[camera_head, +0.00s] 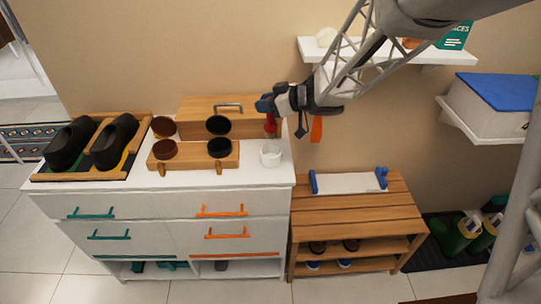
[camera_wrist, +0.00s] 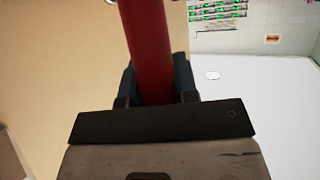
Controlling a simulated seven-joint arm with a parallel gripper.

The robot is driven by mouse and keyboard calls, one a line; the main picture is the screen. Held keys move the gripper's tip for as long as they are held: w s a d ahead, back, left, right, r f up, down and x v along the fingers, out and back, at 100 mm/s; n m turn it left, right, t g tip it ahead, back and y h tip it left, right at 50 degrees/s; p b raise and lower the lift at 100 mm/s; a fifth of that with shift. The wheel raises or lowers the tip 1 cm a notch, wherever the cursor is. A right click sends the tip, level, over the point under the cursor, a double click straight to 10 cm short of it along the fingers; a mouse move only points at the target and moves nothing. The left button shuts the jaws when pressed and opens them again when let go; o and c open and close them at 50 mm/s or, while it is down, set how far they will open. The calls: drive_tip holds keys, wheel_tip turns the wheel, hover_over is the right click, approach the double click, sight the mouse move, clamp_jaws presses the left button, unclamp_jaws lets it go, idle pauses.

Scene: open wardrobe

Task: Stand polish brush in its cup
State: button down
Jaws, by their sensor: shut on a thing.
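My gripper (camera_head: 267,106) is shut on a red handle, which I take to be the polish brush (camera_head: 271,126). It is above the back right part of the white dresser top. In the wrist view the red handle (camera_wrist: 148,45) runs up between the dark fingers of my gripper (camera_wrist: 155,88). The brush's far end is not clear in either view. A small white cup (camera_head: 270,158) stands on the dresser top near its right edge, just below and in front of the brush. The brush appears above the cup and apart from it.
A wooden holder (camera_head: 196,161) with dark round tins is left of the cup. A wooden box (camera_head: 193,103) with a handle stands behind. Black shoes (camera_head: 115,140) sit on a tray at the left. An orange item (camera_head: 316,129) hangs right of my gripper. A slatted bench (camera_head: 340,215) stands lower right.

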sight(266, 132)
idle(0.3)
drive_tip(key=shift+f, duration=3.15)
drive_tip(key=shift+f, duration=1.85)
drive_tip(key=shift+f, duration=0.1)
drive_tip(key=c, duration=0.9)
unclamp_jaws()
